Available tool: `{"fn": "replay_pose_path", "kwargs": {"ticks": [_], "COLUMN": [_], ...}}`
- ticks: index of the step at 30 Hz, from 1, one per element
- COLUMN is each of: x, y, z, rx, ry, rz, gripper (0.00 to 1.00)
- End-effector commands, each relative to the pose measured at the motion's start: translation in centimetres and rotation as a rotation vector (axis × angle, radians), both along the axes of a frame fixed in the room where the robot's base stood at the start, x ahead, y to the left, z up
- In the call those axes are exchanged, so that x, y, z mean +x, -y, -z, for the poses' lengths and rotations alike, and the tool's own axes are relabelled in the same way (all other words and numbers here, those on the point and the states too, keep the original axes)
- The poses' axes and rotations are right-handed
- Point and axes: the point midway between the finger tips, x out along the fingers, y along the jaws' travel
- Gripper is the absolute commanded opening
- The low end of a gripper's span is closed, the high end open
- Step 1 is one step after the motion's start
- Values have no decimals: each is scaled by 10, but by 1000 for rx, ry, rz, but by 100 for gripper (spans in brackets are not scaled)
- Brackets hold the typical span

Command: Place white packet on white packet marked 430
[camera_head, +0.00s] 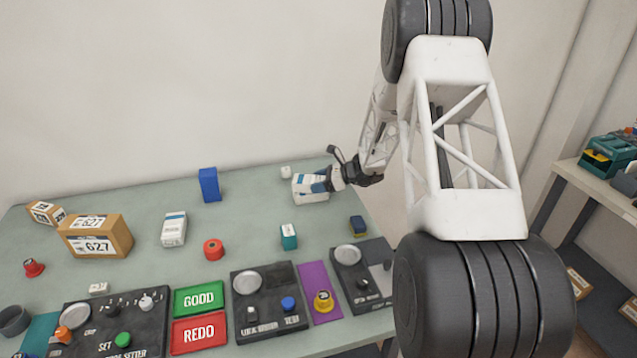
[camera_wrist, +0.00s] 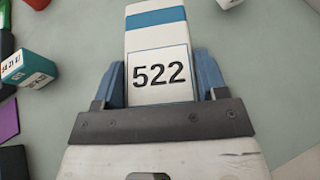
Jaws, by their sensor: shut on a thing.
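My gripper (camera_wrist: 160,85) is shut on a white packet (camera_wrist: 160,30) with a blue band and a label reading 522. Blue fingers press on both of its sides. In the head view the held packet (camera_head: 308,195) is at the back right of the table; I cannot tell whether it touches the surface. A second white packet (camera_head: 173,230) lies on the table to the left, apart from my gripper. Its marking is too small to read, and I see no readable 430.
The grey-green table (camera_head: 255,222) has free room between the packets. A blue box (camera_head: 209,185), red roll (camera_head: 213,249), teal box (camera_head: 289,236) and cardboard box (camera_head: 95,236) stand around.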

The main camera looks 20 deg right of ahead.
Motion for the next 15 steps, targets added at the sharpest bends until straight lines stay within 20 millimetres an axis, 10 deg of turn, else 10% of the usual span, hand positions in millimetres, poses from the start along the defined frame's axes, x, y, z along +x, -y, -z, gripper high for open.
{"fn": "replay_pose_path", "kwargs": {"ticks": [2, 3, 8, 15], "x": [0, 0, 0, 0], "y": [0, 0, 0, 0], "z": [2, 3, 2, 2], "rx": [0, 0, 0, 0], "ry": [0, 0, 0, 0], "rz": [0, 0, 0, 0], "gripper": [39, 67, 91, 91]}}
